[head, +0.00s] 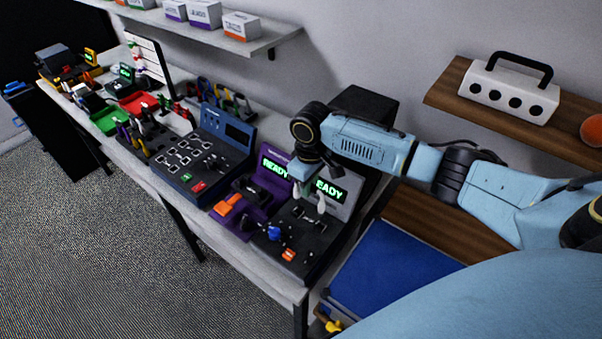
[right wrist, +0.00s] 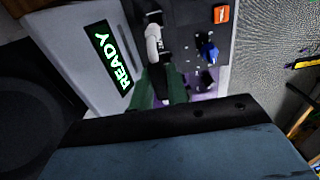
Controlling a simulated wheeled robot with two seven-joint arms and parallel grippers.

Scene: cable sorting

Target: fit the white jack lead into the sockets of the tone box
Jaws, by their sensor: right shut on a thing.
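The tone box (head: 292,246) is the dark panel with a grey back and a green READY display, at the right end of the bench. It also shows in the right wrist view (right wrist: 190,35), with a blue knob and an orange switch. My right gripper (head: 309,190) is over the back part of this panel, close to the display. In the right wrist view its dark green fingers (right wrist: 163,82) are shut on the white jack lead (right wrist: 153,43). White parts of the lead (head: 321,204) show below the gripper. Whether its tips touch the sockets cannot be told. My left gripper is out of view.
A purple device (head: 262,192) with an orange part stands directly left of the tone box, and a dark blue panel (head: 196,157) beyond it. A black box (head: 365,105) stands behind my right arm. A wooden shelf (head: 440,92) is at right.

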